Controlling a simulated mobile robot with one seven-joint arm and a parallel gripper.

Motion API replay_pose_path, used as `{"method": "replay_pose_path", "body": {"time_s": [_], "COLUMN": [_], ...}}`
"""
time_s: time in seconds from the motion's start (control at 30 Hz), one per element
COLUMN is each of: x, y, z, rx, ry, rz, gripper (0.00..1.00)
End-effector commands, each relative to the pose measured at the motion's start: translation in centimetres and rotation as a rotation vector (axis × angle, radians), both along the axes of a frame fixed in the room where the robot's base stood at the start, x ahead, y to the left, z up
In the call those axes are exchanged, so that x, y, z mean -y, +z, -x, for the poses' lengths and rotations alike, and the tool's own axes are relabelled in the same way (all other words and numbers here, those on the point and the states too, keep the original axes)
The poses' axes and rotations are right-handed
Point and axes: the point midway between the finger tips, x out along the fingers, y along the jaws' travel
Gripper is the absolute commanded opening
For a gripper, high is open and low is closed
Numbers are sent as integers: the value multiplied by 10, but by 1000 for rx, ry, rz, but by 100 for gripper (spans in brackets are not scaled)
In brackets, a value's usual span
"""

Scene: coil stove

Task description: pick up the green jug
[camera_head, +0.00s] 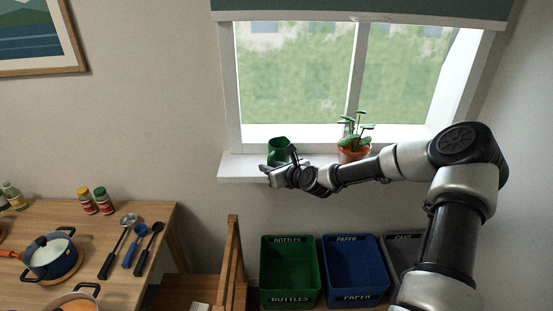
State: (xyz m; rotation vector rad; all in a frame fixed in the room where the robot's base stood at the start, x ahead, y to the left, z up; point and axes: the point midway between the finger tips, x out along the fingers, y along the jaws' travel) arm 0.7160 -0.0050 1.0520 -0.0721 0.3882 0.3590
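The green jug (278,148) stands upright on the white windowsill (236,168), near its left end. My gripper (272,172) reaches in from the right and is just in front of the jug's lower part, at about sill height. It overlaps the jug's base in this view, so I cannot tell whether it touches the jug. The fingers are small and dark here, and I cannot tell whether they are open or shut.
A potted plant (354,152) stands on the sill right of the jug, behind my forearm. Below are a green bottles bin (290,272), a blue paper bin (355,270) and a grey bin (402,250). A wooden table (175,225) with pots, jars and utensils is at left.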

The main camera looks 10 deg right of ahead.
Motion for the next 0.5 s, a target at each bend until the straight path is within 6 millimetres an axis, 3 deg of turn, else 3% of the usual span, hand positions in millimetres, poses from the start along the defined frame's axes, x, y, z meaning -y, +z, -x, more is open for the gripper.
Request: {"method": "replay_pose_path", "body": {"time_s": [0.23,0.4,0.5], "x": [-1,-1,-1], "y": [-2,-2,-2], "z": [-3,-3,-3], "rx": [-1,0,0], "ry": [0,0,0], "rz": [-1,0,0], "gripper": [23,0,0]}}
